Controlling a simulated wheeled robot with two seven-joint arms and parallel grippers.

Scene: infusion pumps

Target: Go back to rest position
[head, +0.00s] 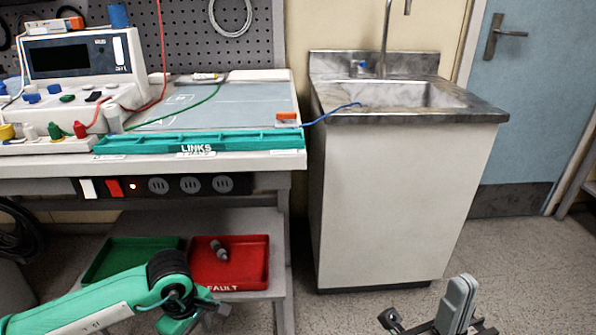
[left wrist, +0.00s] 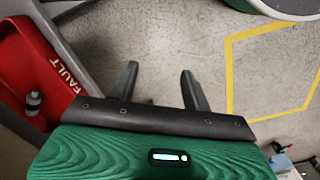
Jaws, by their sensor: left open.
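My left arm comes in from the lower left in the head view, with its gripper (head: 212,318) low in front of the bench's lower shelf. In the left wrist view the left gripper's two fingers (left wrist: 160,85) stand apart with only bare floor between them, so it is open and empty. My right gripper (head: 438,322) shows at the bottom right of the head view, over the floor in front of the sink cabinet. It is partly cut off by the frame edge. I cannot tell whether its jaws are open, and I see nothing held in it.
A red FAULT tray (head: 255,262) holding a small grey part (head: 219,249) and a green tray (head: 118,255) sit on the lower shelf, close to my left arm. Above are the bench, a teal LINKS tray (head: 245,141) and a pump device (head: 75,58). The sink cabinet (head: 400,200) stands right.

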